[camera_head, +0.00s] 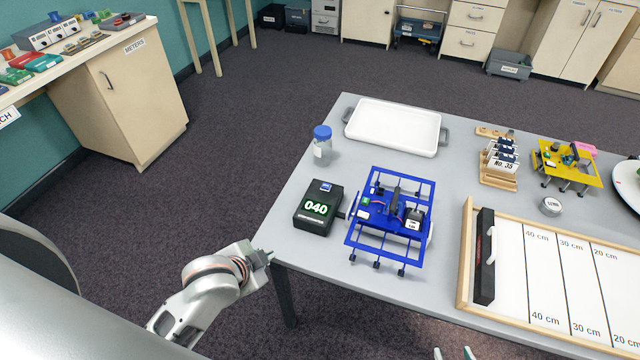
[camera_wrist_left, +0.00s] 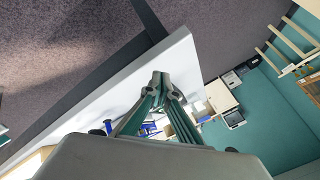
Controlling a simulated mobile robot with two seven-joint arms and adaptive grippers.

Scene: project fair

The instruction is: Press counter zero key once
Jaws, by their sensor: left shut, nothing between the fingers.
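The counter (camera_head: 318,208) is a black box on the grey table with a green "040" on its display. A small blue key (camera_head: 326,187) sits on its top face, behind the display. My left gripper (camera_head: 266,254) is shut and empty at the table's near left edge, in front and to the left of the counter, apart from it. In the left wrist view its fingertips (camera_wrist_left: 160,78) meet over the table edge. Two separated tips of my right gripper (camera_head: 454,353) show at the bottom edge of the head view; the rest is out of frame.
A blue wire-frame rig (camera_head: 378,240) stands just right of the counter. A blue-lidded jar (camera_head: 322,150) and a white tray (camera_head: 393,127) are behind. A wooden-framed distance board (camera_head: 545,250) lies to the right. The table's left front corner is clear.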

